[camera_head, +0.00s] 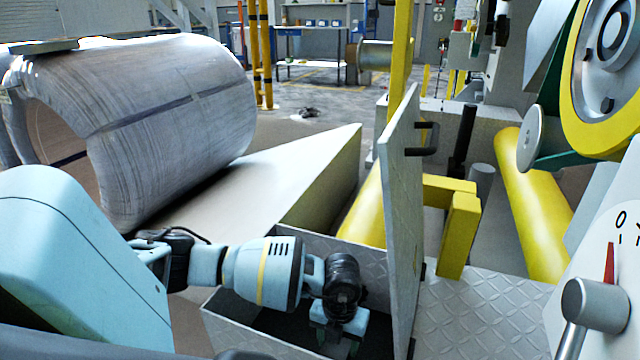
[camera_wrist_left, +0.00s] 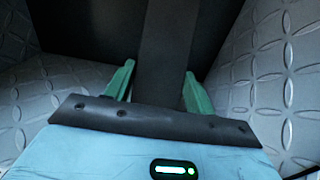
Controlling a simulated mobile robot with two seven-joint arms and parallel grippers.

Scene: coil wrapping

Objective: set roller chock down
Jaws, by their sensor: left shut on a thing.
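My left gripper (camera_head: 338,332) reaches down into a grey tread-plate bin in the head view. In the left wrist view its two green fingers (camera_wrist_left: 159,70) stand on either side of a dark upright bar, shut on it. I take this bar to be part of the roller chock (camera_wrist_left: 165,35), a black piece with a wide dark face behind the bar. In the head view dark surfaces show low in the bin around the gripper, but I cannot tell the chock's outline there. Its underside is hidden, so I cannot tell whether it touches the floor. My right gripper is not in view.
The bin's front wall (camera_head: 232,328) and a tall grey panel (camera_head: 400,200) close in on my left gripper. A large metal coil (camera_head: 175,120) lies at the left by a sloped block (camera_head: 330,185). Yellow rollers (camera_head: 530,205), a yellow bracket (camera_head: 458,235) and a dial lever (camera_head: 597,304) stand right.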

